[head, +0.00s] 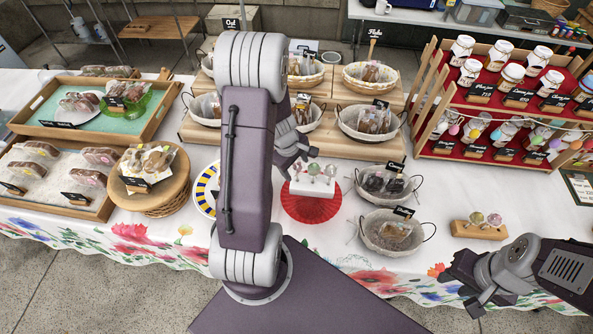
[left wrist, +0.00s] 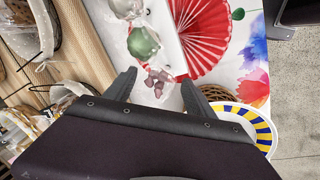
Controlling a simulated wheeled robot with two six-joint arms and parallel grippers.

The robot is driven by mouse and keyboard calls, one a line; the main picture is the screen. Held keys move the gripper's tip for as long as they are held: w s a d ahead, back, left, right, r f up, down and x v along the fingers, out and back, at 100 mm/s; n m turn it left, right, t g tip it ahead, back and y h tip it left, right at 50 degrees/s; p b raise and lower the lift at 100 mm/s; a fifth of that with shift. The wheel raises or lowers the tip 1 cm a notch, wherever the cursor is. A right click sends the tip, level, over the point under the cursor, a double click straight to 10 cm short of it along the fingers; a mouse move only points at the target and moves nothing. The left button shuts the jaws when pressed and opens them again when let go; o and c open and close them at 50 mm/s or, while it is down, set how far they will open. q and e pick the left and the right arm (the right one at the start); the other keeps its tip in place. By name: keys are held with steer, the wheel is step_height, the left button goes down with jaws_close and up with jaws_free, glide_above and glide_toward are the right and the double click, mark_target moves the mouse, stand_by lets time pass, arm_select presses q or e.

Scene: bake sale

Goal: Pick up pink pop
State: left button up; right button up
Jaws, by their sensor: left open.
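A white stand (head: 313,188) holds several wrapped pops (head: 314,170) on a red paper fan (head: 311,207) at the middle of the table. My left gripper (head: 303,156) is open just above and behind the pops. In the left wrist view, a clear-wrapped pop with pinkish pieces (left wrist: 157,80) lies between the open fingers (left wrist: 158,92), apart from both. A green pop (left wrist: 143,42) and a pale pop (left wrist: 125,8) are beyond it. My right gripper (head: 487,304) is at the front right edge.
A blue-and-yellow rimmed plate (head: 205,190) lies left of the fan. A jar rack (head: 455,149) stands at the back right. White tablecloth is clear around the wooden block.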

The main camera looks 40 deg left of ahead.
mark_target(297, 161)
arm_select(q)
steer(key=shift+w+f, duration=0.25)
steer(key=shift+f, duration=0.45)
steer(key=shift+w+d, duration=0.1)
steer(key=shift+w, duration=0.1)
steer(key=shift+s, duration=0.2)
steer(key=c, duration=0.8)
steer(key=shift+w, duration=0.1)
steer(key=shift+c, duration=0.2)
arm_select(e)
steer(key=shift+w+f, duration=0.15)
steer(key=shift+f, duration=0.3)
steer(key=shift+d, duration=0.1)
